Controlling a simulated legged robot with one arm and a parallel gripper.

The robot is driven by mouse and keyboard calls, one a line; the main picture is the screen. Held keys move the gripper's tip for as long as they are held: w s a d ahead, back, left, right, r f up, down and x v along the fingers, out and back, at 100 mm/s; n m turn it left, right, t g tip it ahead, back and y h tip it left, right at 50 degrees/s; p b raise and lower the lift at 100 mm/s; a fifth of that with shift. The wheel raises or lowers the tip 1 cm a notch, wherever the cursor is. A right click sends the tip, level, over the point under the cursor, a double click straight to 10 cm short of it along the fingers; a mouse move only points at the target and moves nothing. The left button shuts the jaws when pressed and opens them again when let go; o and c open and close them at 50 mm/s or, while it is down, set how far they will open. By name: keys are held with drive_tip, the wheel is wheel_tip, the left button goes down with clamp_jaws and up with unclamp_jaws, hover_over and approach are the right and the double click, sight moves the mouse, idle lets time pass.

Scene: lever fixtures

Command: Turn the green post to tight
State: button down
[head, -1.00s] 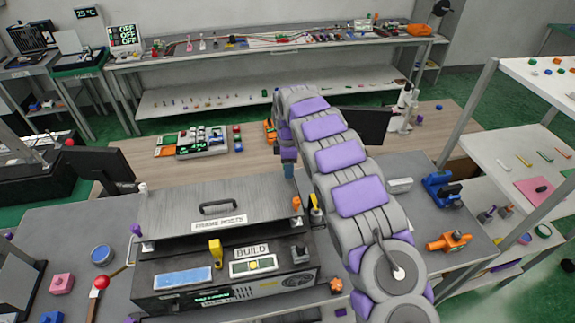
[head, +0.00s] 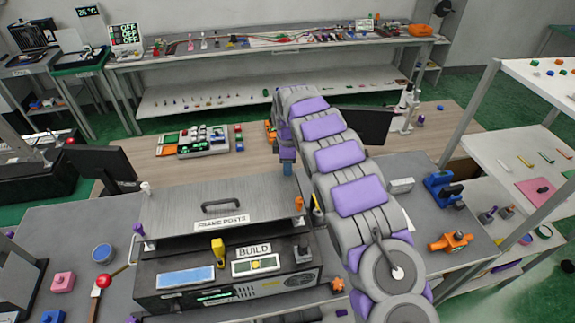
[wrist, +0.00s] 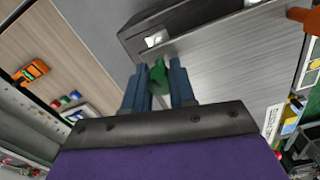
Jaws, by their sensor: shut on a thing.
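The green post (wrist: 159,73) stands between the two blue-grey fingers in the wrist view, beside the edge of the grey frame plate (wrist: 235,60). My gripper (wrist: 157,84) is shut on it, one finger on each side. In the head view my gripper (head: 288,168) is at the far right corner of the plate labelled FRAME POSTS (head: 180,204). The green post is hidden there behind my gripper and arm. A white post (head: 146,187), a purple post (head: 138,230) and an orange post (head: 298,203) stand at other corners of the plate.
A box labelled BUILD (head: 225,280) with a yellow lever (head: 218,248) sits in front of the plate. A red-knobbed lever (head: 103,281) is at left. A dark monitor (head: 366,126) stands right of my arm. Blue (head: 442,187) and orange (head: 450,242) fixtures lie at right.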

drive_tip(key=m, duration=1)
drive_tip(key=shift+m+p, duration=0.3)
drive_tip(key=m, duration=0.5)
drive_tip(key=shift+w, duration=0.1)
drive_tip(key=m, duration=0.5)
drive_tip(key=shift+r+m, duration=0.1)
drive_tip(key=shift+m, duration=0.4)
drive_tip(key=c, duration=0.9)
unclamp_jaws()
drive_tip(key=shift+c, duration=0.2)
